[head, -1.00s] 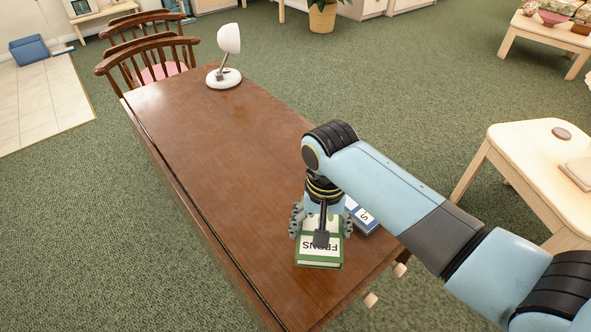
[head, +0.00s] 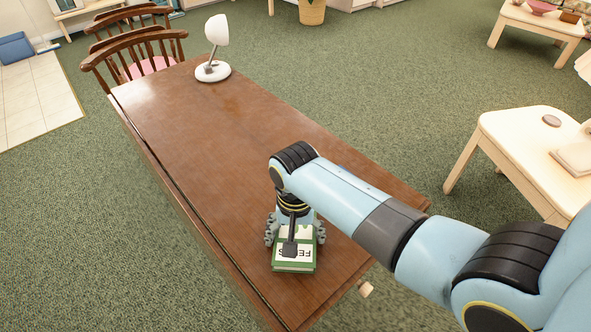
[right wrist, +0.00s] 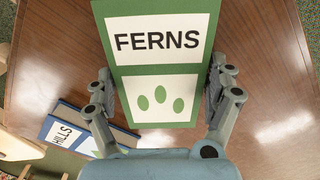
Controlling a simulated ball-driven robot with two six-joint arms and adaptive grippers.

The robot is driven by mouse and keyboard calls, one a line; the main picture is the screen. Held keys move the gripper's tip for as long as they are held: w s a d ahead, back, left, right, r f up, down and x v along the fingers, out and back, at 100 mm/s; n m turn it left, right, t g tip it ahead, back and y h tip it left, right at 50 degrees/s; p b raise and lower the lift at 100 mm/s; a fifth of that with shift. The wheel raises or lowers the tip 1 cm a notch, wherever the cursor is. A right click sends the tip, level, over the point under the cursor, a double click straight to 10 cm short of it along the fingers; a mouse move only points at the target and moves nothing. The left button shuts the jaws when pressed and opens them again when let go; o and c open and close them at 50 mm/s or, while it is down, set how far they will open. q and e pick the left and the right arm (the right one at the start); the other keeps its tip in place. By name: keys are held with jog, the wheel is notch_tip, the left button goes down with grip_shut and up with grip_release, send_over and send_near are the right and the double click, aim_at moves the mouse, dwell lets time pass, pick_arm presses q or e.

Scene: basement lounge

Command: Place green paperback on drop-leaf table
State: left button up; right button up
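The green paperback (head: 294,266), with a white "FERNS" panel, is over the near end of the brown drop-leaf table (head: 190,120). It fills the upper middle of the right wrist view (right wrist: 160,83), cover facing the camera. My right gripper (head: 295,236) comes down over it from the right. Its two fingers (right wrist: 160,88) press against opposite side edges of the book. I cannot tell whether the book touches the tabletop or hangs just above it. My left gripper is not in view.
A blue book marked "HILLS" (right wrist: 72,134) lies left of the green book in the wrist view. A white lamp (head: 213,71) stands at the table's far end, by wooden chairs (head: 135,55). The tabletop's middle is clear. A pale table (head: 525,140) stands right.

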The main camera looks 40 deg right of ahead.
aim_at(296, 235)
jog(key=shift+o, duration=0.7)
jog(key=shift+r, duration=0.1)
jog(key=shift+r, duration=0.25)
notch_tip(296, 235, up, 12)
jog(key=p, duration=0.1)
jog(key=shift+f+p, duration=0.2)
jog(key=shift+p, duration=0.2)
jog(key=shift+f, duration=0.1)
